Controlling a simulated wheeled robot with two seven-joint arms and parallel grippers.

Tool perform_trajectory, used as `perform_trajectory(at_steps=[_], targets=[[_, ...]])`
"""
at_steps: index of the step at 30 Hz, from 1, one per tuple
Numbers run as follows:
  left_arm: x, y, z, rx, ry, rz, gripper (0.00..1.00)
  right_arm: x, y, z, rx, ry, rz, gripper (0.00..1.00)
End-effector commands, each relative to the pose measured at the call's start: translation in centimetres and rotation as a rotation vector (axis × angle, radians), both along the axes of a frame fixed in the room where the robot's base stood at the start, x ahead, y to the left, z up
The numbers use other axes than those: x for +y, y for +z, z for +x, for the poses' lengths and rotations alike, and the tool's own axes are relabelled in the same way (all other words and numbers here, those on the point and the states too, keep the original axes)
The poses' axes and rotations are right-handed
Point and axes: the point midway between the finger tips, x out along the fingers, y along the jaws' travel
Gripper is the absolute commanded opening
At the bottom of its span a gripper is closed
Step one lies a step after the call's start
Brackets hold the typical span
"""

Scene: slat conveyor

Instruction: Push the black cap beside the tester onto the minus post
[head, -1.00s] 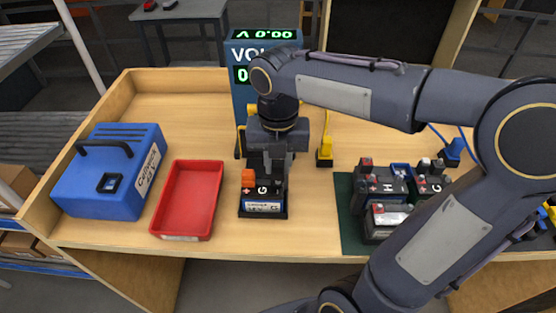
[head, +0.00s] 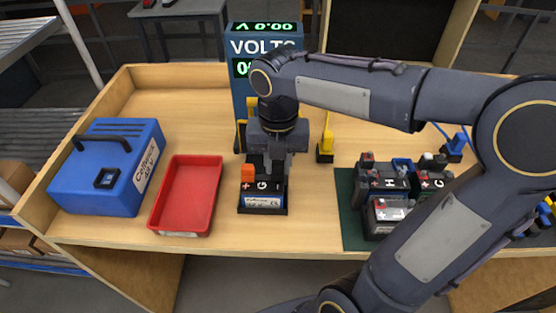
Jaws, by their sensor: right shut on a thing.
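A small black battery marked G (head: 263,201) stands in a black holder in front of the tester (head: 240,93), a blue unit with a green "VOLTS" display. An orange cap (head: 248,172) sits on the battery's plus side at the left. My right gripper (head: 271,177) points down over the right part of the battery top, where the minus post would be. It is shut on a small dark thing, taken to be the black cap, which hardly shows between the dark fingers. The minus post is hidden by the gripper. My left gripper is not in view.
An empty red tray (head: 187,196) and a blue case (head: 110,167) stand to the left. A yellow probe (head: 326,147) stands right of the gripper. Several batteries (head: 388,205) stand on a green mat (head: 348,228) at the right, partly behind my arm.

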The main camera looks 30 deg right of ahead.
Motion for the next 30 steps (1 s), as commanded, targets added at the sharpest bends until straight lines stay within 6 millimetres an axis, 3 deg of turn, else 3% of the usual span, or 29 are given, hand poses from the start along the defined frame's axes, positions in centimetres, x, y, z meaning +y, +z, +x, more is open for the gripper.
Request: perform_trajectory(at_steps=[5, 6, 12, 22, 30], targets=[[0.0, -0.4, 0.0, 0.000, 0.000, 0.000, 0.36, 0.0, -0.6, 0.0, 0.000, 0.000, 0.000, 0.03], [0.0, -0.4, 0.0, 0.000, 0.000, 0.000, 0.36, 0.0, -0.6, 0.0, 0.000, 0.000, 0.000, 0.25], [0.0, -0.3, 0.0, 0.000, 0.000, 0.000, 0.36, 0.0, -0.5, 0.0, 0.000, 0.000, 0.000, 0.49], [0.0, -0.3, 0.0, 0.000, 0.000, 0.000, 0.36, 0.0, 0.1, 0.1, -0.003, 0.000, 0.001, 0.49], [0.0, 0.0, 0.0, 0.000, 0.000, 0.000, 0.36, 0.0, 4.5, 0.1, -0.006, 0.001, 0.001, 0.49]])
